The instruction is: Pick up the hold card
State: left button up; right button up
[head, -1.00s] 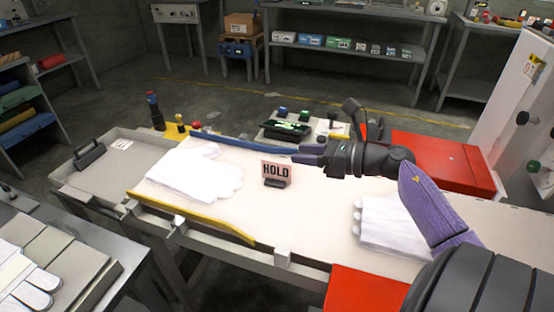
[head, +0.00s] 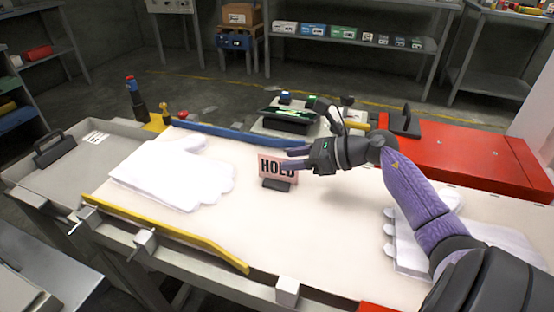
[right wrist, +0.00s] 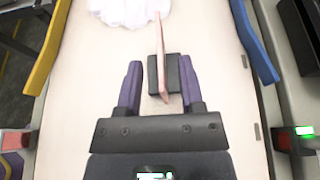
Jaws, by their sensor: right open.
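The pink hold card (head: 270,166) stands upright in a small dark base (head: 277,184) on the pale work table. My right gripper (head: 294,159) is at the card's right side, and part of the lettering is hidden behind it. In the right wrist view the card (right wrist: 161,62) shows edge-on in its base (right wrist: 183,74). The open right gripper (right wrist: 160,84) has one purple finger on each side of the card and base, with visible gaps. My left gripper is not in view.
White gloves (head: 172,174) lie left of the card, and more white gloves (head: 405,240) lie right, partly behind my arm. A blue rail (head: 250,139) and a yellow rail (head: 170,232) edge the table. A red box (head: 470,155) stands at right.

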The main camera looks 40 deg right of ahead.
aim_at(281, 160)
jog(key=x, duration=0.3)
jog(key=shift+w+f+b, duration=0.1)
jog(key=shift+b, duration=0.2)
jog(key=shift+c, duration=0.3)
grip_shut()
